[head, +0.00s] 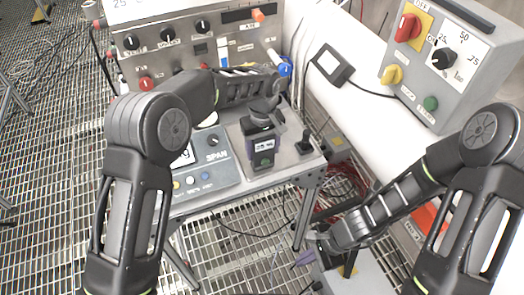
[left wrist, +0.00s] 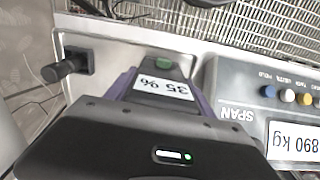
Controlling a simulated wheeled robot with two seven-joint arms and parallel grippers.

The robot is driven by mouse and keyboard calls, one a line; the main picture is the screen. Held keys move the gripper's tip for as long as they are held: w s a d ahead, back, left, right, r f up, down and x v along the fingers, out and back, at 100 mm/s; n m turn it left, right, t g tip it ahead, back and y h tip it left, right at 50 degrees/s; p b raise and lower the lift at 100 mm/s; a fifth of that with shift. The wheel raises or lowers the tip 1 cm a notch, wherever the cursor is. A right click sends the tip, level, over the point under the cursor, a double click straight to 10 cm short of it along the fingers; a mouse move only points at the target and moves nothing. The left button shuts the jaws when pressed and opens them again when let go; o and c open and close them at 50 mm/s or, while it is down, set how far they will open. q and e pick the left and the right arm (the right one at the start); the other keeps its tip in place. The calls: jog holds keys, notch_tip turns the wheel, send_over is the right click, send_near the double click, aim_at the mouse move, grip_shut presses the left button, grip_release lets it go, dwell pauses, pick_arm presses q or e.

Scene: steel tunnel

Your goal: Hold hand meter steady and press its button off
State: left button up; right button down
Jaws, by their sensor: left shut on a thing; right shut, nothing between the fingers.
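My left gripper (head: 261,124) is shut on the meter's upper part. In the left wrist view the meter (left wrist: 163,88) shows its display upside down, with the green button (left wrist: 161,67) clear at the far end; the gripper body hides the near end. My right gripper (head: 318,238) is shut and empty, low to the right of the bench, apart from the meter.
A SPAN scale (head: 213,180) with coloured buttons stands left of the meter. A small black joystick (head: 304,143) is close on its right. A knobbed control panel (head: 165,50) stands behind. A grey switch box (head: 440,60) is at upper right. Red cables (head: 340,188) lie beyond the bench's right edge.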

aim_at(265, 162)
jog(key=w+a+r+m+t+y, duration=0.2)
jog(key=w+r+m+t, duration=0.1)
jog(key=w+r+m, duration=0.3)
jog(key=w+a+r+m+t+y, duration=0.3)
jog(key=w+r+m+t, duration=0.1)
jog(key=w+r+m, duration=0.2)
jog(key=shift+w+a+r+m, duration=0.2)
jog(key=shift+w+a+m, duration=0.1)
jog(key=shift+w, duration=0.4)
jog(key=shift+w, duration=0.1)
jog(key=shift+w+a, duration=0.5)
jog(key=shift+w, duration=0.85)
jog(key=shift+w+a, duration=0.55)
jog(key=shift+w, duration=0.75)
jog(key=shift+w+a, duration=0.5)
jog(key=shift+w, duration=0.85)
jog(key=shift+w, duration=0.1)
